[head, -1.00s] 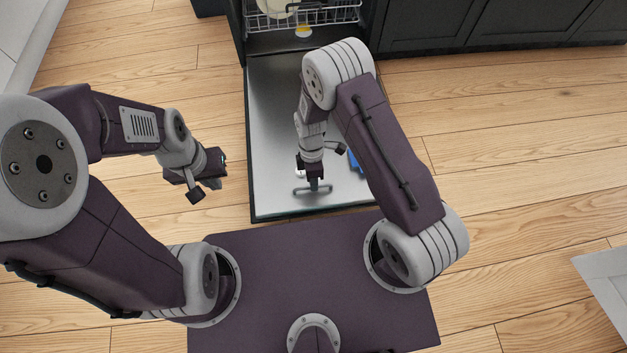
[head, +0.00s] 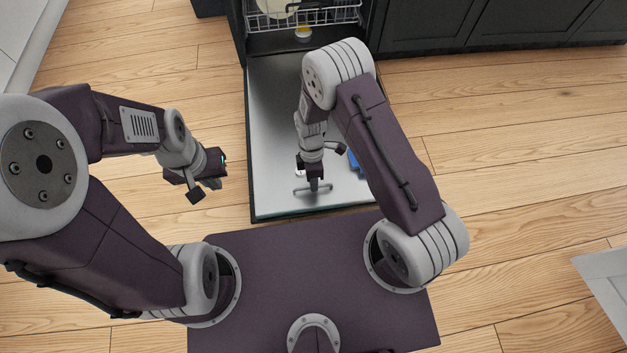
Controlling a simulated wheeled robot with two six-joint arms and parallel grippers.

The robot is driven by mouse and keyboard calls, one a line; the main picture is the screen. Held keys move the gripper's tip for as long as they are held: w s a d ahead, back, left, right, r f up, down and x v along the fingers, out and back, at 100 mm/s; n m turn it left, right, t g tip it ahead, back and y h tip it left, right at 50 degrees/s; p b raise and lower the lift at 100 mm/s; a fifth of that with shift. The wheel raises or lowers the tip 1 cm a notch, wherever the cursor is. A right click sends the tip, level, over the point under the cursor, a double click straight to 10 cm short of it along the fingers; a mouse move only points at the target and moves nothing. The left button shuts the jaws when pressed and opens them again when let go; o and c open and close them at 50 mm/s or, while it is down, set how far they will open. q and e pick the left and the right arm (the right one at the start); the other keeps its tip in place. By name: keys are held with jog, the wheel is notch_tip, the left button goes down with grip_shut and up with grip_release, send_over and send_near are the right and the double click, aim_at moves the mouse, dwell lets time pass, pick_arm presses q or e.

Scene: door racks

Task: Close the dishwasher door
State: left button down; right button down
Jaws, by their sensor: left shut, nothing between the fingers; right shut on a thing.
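The dishwasher door (head: 273,130) is folded down flat, its steel inner face up, reaching from the dishwasher toward my base. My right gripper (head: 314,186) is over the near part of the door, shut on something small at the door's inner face. My own gripper and arm hide most of what it holds, so I cannot tell its shape. My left gripper (head: 208,188) is shut and empty, left of the door over the wooden floor, apart from it.
A dish rack (head: 335,14) with a pale plate (head: 277,6) shows inside the dishwasher. A blue item (head: 355,162) lies on the door, partly behind my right arm. Dark cabinets (head: 460,22) stand at the right back. Wooden floor (head: 510,130) is free on both sides.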

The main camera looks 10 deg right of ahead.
jog(key=w+p+v, duration=0.2)
jog(key=p+v, duration=0.9)
jog(key=v, duration=0.6)
jog(key=w+f+p+v, duration=0.1)
jog(key=w+p+v, duration=0.2)
jog(key=p+v, duration=0.8)
jog(key=v, duration=0.5)
jog(key=shift+w+r, duration=0.3)
jog(key=shift+w, duration=0.15)
jog(key=shift+d, duration=0.1)
jog(key=c, duration=1.7)
grip_release()
jog(key=shift+o, duration=1.1)
jog(key=shift+w+f, duration=0.2)
jog(key=shift+f, duration=0.05)
jog(key=shift+s+r, duration=0.1)
